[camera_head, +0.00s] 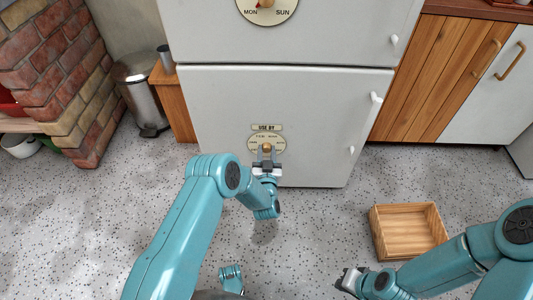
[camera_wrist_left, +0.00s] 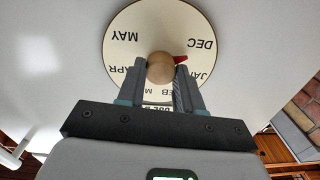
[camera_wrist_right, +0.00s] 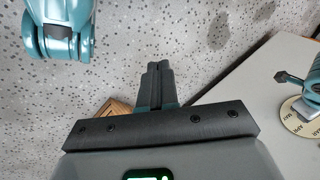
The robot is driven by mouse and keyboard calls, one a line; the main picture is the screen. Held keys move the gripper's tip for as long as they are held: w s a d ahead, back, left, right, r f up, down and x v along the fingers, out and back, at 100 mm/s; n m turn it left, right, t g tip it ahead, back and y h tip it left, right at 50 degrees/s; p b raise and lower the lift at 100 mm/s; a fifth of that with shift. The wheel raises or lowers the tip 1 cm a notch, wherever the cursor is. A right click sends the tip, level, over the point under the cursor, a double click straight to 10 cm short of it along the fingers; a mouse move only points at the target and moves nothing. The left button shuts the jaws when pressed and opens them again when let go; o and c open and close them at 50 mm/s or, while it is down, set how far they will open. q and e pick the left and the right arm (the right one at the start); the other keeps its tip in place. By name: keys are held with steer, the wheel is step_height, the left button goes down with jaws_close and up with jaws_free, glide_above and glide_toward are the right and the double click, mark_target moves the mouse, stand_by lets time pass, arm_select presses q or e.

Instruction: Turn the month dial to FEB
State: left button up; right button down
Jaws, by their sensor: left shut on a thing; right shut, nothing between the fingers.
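The month dial (camera_head: 252,140) is a cream disc low on the white fridge door, under a USE BY label (camera_head: 266,127). In the left wrist view the dial (camera_wrist_left: 135,57) appears upside down, with a round wooden knob (camera_wrist_left: 160,67) and a red pointer (camera_wrist_left: 181,58). The pointer is directed between DEC and JAN. FEB is partly hidden by my left gripper (camera_wrist_left: 161,75), which is shut on the knob. My left gripper also shows in the head view (camera_head: 266,157). My right gripper (camera_wrist_right: 158,72) is shut and empty, away from the dial, at lower right in the head view (camera_head: 347,279).
A weekday dial (camera_head: 268,12) is on the upper door. White handles (camera_head: 376,98) stick out at the door's right. An open wooden crate (camera_head: 408,232) stands on the speckled floor at right. A metal bin (camera_head: 142,92) and brick plinth (camera_head: 50,70) are at left.

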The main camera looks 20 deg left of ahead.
arm_select(q)
steer(key=shift+f+m+b, duration=0.2)
steer(key=shift+m+b, duration=0.75)
steer(key=shift+m, duration=7.85)
arm_select(e)
steer(key=shift+w+d+f+t, duration=0.15)
steer(key=shift+w+f+t, duration=0.15)
steer(key=shift+w+f, duration=0.55)
steer(key=shift+s+f, duration=0.1)
arm_select(q)
steer(key=o, duration=1)
steer(key=shift+o, duration=0.2)
steer(key=p+v, duration=1.5)
steer(key=v, duration=0.1)
steer(key=shift+s+f+p, duration=0.15)
steer(key=shift+s+p, duration=0.05)
steer(key=shift+p, duration=0.1)
arm_select(e)
steer(key=s+a+r+g, duration=0.1)
steer(key=s+r, duration=0.1)
steer(key=r, duration=0.5)
steer(key=s+a+r, duration=0.1)
steer(key=s+r, duration=0.1)
steer(key=r, duration=0.6)
steer(key=shift+s+n+g, duration=0.3)
steer(key=shift+s+g, duration=0.1)
